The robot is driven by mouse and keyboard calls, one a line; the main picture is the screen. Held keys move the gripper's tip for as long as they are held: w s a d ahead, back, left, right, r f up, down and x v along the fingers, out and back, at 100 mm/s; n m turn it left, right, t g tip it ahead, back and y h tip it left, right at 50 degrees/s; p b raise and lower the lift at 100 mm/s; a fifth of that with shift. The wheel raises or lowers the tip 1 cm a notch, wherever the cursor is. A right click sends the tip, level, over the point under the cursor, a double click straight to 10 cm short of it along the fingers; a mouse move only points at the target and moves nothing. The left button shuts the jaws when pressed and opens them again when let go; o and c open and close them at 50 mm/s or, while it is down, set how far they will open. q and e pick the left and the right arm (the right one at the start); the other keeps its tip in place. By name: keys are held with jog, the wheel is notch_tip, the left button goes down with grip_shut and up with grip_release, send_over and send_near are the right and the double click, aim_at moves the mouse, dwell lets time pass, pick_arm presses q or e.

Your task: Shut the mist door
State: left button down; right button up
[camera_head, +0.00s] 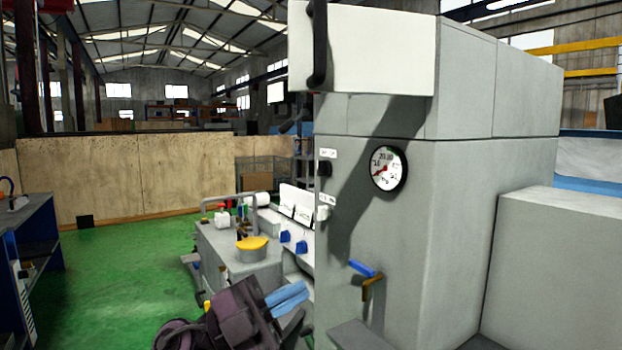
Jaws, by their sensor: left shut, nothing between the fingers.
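The mist door looks to be the white panel (375,50) at the top of the grey machine cabinet (375,270). It stands out from the cabinet, ajar, and casts a shadow down the front. A black vertical bar handle (319,45) is on its left edge. The door's top is cut off by the frame. My left gripper (290,298) has a dark purple body and blue fingers. It is shut and empty, low in front of the machine, well below the door and apart from it. My right gripper is not in view.
A round gauge (388,169) and a blue-handled valve (362,269) are on the cabinet. Grinder parts with a yellow cap (252,243) lie beyond my left gripper. A blue workbench (35,240) is at the far left. Green floor (130,275) is free between.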

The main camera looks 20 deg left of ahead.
aim_at(311, 79)
pick_arm(q)
jog(key=s+d+r+m+g+y, duration=0.1)
jog(key=d+r+m+g+y, duration=0.3)
jog(key=r, duration=0.3)
jog(key=s+a+r+n+t+y, duration=0.1)
jog(key=a+r+n+t+y, duration=0.35)
jog(key=r, duration=0.45)
jog(key=s+a+r+n+t+y, duration=0.1)
jog(key=s+a+r+t+y, duration=0.15)
jog(key=r+t+y, duration=0.55)
jog(key=w+d+r+h, duration=0.1)
jog(key=w, duration=0.3)
jog(key=w+d+r+h, duration=0.1)
jog(key=w, duration=0.3)
jog(key=w+r+h+b, duration=0.1)
jog(key=w, duration=0.3)
jog(key=shift+w+d+r+n+g, duration=0.2)
jog(key=shift+d+r+n+g, duration=0.05)
jog(key=shift+d+r+g, duration=0.15)
jog(key=shift+w+a+r, duration=0.1)
jog(key=shift+w+a, duration=0.05)
jog(key=shift+w, duration=0.35)
